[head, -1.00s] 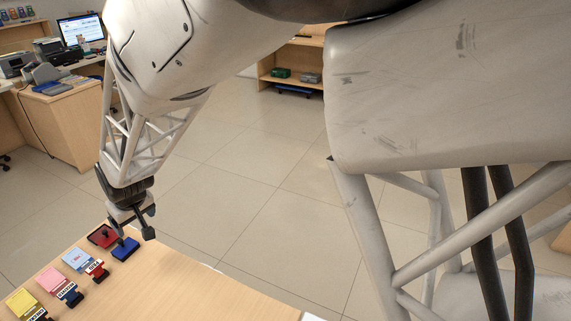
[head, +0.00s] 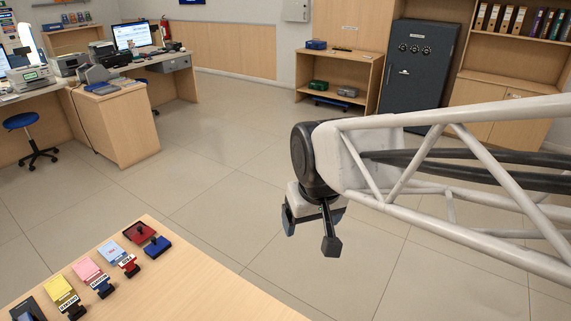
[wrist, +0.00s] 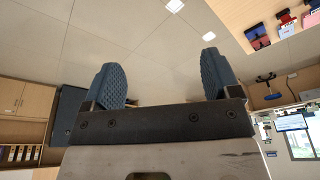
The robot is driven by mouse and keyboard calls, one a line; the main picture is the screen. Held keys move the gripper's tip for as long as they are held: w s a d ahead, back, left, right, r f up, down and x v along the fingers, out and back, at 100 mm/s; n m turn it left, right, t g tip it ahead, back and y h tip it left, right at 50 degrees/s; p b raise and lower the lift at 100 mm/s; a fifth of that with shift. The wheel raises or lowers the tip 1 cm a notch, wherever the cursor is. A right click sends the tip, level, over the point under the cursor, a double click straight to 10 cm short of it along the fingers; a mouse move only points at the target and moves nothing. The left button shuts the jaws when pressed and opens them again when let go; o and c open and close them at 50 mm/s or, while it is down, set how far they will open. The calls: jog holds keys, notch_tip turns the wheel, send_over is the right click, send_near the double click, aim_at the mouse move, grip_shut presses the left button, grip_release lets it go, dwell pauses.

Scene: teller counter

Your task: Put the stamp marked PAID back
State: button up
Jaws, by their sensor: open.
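My gripper (head: 310,230) is open and empty, held out over the floor to the right of the counter. In the wrist view its two blue ridged fingers stand wide apart with nothing between them (wrist: 160,82). On the counter, a row of stamps lies beside coloured cards: a red stamp (head: 130,267), a blue stamp (head: 104,288) and a black stamp (head: 74,309). Their white labels are too small to read surely, so I cannot tell which is marked PAID. A red pad (head: 139,232) and a blue block (head: 158,246) sit at the row's far end.
The wooden counter (head: 215,285) is bare to the right of the row. Blue (head: 112,248), pink (head: 87,268) and yellow (head: 60,290) cards lie along it. A dark device (head: 27,309) is at the near left corner. Desks, shelves and a safe (head: 415,75) stand far back.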

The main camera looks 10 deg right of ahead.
jog(key=s+d+m, duration=0.1)
jog(key=s+d, duration=0.3)
jog(key=s, duration=0.4)
jog(key=shift+d+m+h, duration=0.25)
jog(key=shift+m+h, duration=0.05)
jog(key=shift+c, duration=0.3)
dwell(0.6)
